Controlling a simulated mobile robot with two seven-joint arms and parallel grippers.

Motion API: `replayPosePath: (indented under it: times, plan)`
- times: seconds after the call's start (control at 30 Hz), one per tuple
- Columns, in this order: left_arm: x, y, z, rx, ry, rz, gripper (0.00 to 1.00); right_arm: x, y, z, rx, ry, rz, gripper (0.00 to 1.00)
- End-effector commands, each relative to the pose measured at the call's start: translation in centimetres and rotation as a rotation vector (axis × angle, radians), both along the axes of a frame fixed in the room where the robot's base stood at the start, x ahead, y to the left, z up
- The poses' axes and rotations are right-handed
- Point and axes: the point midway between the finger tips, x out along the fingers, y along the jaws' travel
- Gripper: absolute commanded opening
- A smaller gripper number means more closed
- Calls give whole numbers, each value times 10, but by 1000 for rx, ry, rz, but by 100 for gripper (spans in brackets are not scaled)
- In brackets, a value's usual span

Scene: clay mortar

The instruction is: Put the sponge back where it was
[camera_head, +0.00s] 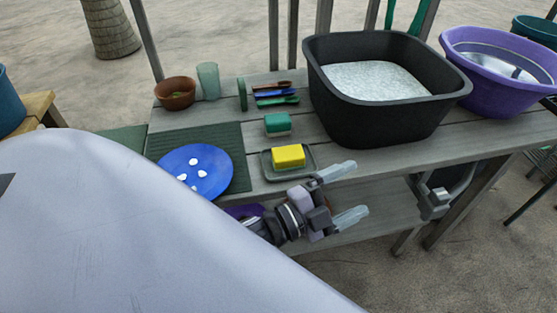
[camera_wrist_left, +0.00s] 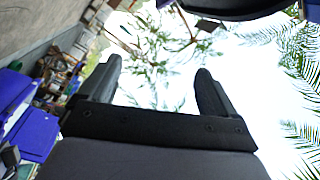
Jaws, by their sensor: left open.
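A yellow sponge-like block (camera_head: 289,155) lies in a dark green shallow dish (camera_head: 267,166) near the front edge of the grey wooden table (camera_head: 220,113). A green block with a pale lower side (camera_head: 278,123) lies on the boards just behind it. I cannot tell which of the two is the task's sponge. My left gripper (camera_head: 347,192) is open and empty, in front of the table's front edge, to the right of and nearer than the dish. The left wrist view shows its two dark fingers (camera_wrist_left: 155,88) apart with nothing between them.
A black basin (camera_head: 325,105) stands right of the blocks, beside a purple tub (camera_head: 466,68). A blue plate (camera_head: 212,185) with white pieces rests on a green mat (camera_head: 235,148). A brown bowl (camera_head: 175,93), green cup (camera_head: 208,80) and utensils (camera_head: 276,93) stand behind.

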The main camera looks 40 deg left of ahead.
Motion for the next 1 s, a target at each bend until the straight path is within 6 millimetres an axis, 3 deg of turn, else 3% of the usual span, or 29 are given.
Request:
replayPosePath:
  times: [0.03,0.2,0.3,0.4,0.5,0.77,1.0]
  plan:
    - [-12,14,-29,-113,172,71,91,0,0,0,0,0,0,26]
    - [-63,50,-112,-448,658,295,91,0,0,0,0,0,0,26]
    - [-95,59,-144,-584,848,393,91,0,0,0,1,-1,1,26]
    - [-117,64,-161,-663,963,455,91,0,0,1,1,-1,1,26]
    - [-127,65,-168,-698,1012,481,91,0,0,1,1,-1,1,26]
    - [-127,65,-169,-700,1016,483,91,0,1,1,1,-1,1,26]
    - [-128,66,-151,-695,1013,484,91,0,0,21,-1,-4,2,26]
